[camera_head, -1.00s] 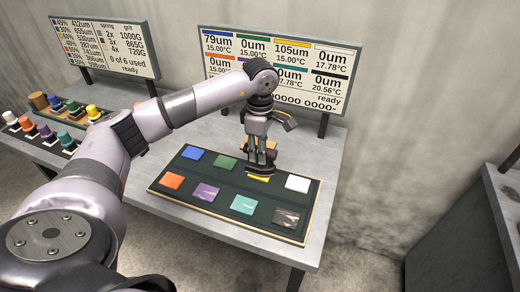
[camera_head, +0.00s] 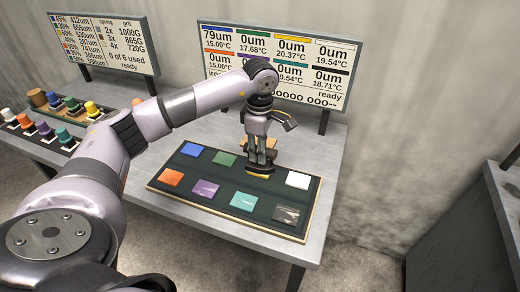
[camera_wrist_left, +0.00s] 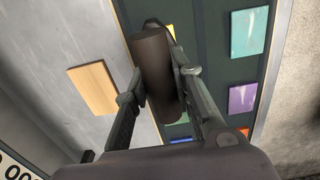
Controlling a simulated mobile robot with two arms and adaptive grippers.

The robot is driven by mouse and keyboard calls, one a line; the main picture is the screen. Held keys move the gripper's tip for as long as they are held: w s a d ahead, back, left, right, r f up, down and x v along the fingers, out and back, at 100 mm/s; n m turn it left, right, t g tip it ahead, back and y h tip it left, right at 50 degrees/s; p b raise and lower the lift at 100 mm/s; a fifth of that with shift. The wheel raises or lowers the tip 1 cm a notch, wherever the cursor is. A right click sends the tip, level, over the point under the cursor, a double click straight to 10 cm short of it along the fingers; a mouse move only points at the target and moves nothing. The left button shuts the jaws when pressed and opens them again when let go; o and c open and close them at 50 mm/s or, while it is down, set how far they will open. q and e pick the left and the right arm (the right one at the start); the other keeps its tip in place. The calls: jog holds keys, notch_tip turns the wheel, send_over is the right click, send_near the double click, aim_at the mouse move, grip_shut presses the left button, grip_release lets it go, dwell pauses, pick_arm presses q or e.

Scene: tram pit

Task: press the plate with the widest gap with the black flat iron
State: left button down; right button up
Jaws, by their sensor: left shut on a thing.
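My left gripper (camera_head: 262,156) is shut on the black flat iron (camera_head: 261,168), over the yellow plate (camera_head: 257,178). The iron hides most of that plate and appears to rest on it. In the left wrist view the iron's dark round handle (camera_wrist_left: 154,68) sits between the fingers. The dark board (camera_head: 230,178) also bears blue (camera_head: 192,150), green (camera_head: 225,160), white (camera_head: 298,180), orange (camera_head: 171,177), purple (camera_head: 206,188), teal (camera_head: 244,202) and black (camera_head: 286,214) plates. The display (camera_head: 285,65) reads 79um for blue and 0um for yellow. My right gripper is not in view.
A wooden block (camera_wrist_left: 93,88) lies on the table behind the board. A second display (camera_head: 105,48) stands at the left, above a tray of coloured pieces (camera_head: 45,130). A dark bench (camera_head: 470,235) is at the right, with a floor gap between.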

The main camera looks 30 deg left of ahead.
pick_arm(q)
jog(key=shift+w+r+p, duration=0.1)
jog(key=shift+r+p, duration=0.45)
jog(key=shift+r, duration=0.3)
jog(key=shift+r+p, duration=0.65)
jog(key=shift+r, duration=0.55)
